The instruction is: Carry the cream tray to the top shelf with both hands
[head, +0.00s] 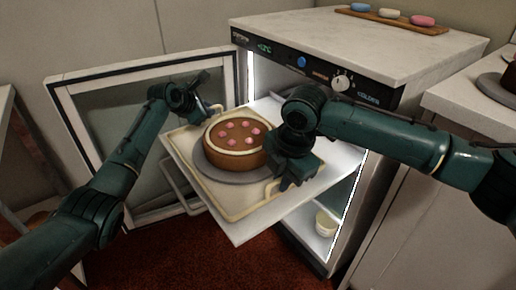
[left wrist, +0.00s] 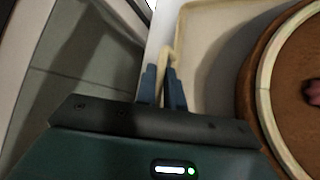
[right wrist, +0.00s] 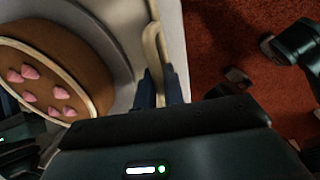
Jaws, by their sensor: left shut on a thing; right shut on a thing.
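The cream tray (head: 243,208) is outside the open fridge, carrying a brown cake (head: 235,145) with pink dots on a grey round plate (head: 206,168). My left gripper (head: 213,112) is shut on the tray's far-left handle, which shows between its fingers in the left wrist view (left wrist: 172,52). My right gripper (head: 280,186) is shut on the opposite, near-right handle, also seen in the right wrist view (right wrist: 152,48). A white slab (head: 238,236) shows beneath the tray and runs toward the fridge. I cannot tell whether the tray touches it. The upper white shelf (head: 340,165) is partly hidden by my right arm.
The fridge door (head: 58,100) stands open at the left. A small pale cup (head: 325,224) stands low inside the lit fridge. A wooden board (head: 385,17) with several coloured items lies on the fridge's top. Another counter (head: 450,95) stands at the right. Red carpet lies below.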

